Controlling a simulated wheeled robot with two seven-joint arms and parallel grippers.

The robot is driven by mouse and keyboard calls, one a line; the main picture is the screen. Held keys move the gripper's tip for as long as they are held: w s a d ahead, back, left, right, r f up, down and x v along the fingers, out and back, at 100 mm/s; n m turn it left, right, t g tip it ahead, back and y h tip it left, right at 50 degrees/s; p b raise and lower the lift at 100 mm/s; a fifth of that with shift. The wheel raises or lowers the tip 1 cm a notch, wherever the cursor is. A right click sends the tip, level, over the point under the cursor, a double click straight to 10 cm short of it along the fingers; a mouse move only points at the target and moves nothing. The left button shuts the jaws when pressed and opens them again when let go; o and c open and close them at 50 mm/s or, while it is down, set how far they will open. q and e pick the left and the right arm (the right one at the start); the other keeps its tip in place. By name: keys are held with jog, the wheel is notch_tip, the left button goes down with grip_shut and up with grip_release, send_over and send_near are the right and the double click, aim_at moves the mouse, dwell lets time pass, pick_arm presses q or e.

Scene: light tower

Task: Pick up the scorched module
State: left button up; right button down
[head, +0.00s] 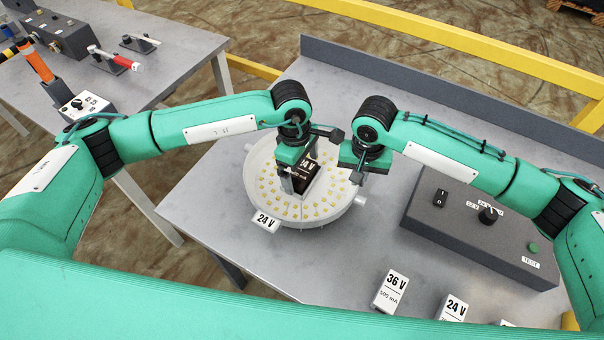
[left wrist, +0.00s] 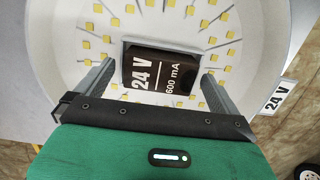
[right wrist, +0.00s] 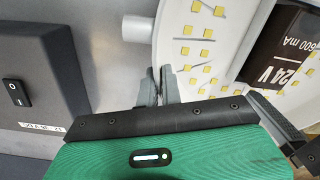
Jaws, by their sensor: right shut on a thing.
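The scorched module (head: 307,178) is a dark, blackened block marked 24 V, 600 mA, seated in the middle of the round white lamp (head: 258,178). The left wrist view shows its dark printed top (left wrist: 160,72). My left gripper (left wrist: 158,74) is open, one finger on each side of the module, with visible gaps. In the head view this gripper (head: 292,184) partly hides the module. My right gripper (right wrist: 157,86) is shut on the lamp's rim at its right side; the module also shows in the right wrist view (right wrist: 280,50).
A dark control box (head: 470,225) with switch, knob and green button stands right of the lamp. White modules marked 36 V (head: 391,291) and 24 V (head: 452,307) stand at the table's front. A side table (head: 150,75) at left holds tools.

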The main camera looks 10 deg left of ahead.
aim_at(301, 170)
pick_arm(q)
jog(key=c, duration=1.1)
jog(key=shift+o, duration=0.2)
jog(key=shift+r, duration=0.2)
notch_tip(301, 170, up, 10)
jog(key=shift+f, duration=0.1)
pick_arm(e)
jog(key=c, duration=1.5)
grip_release()
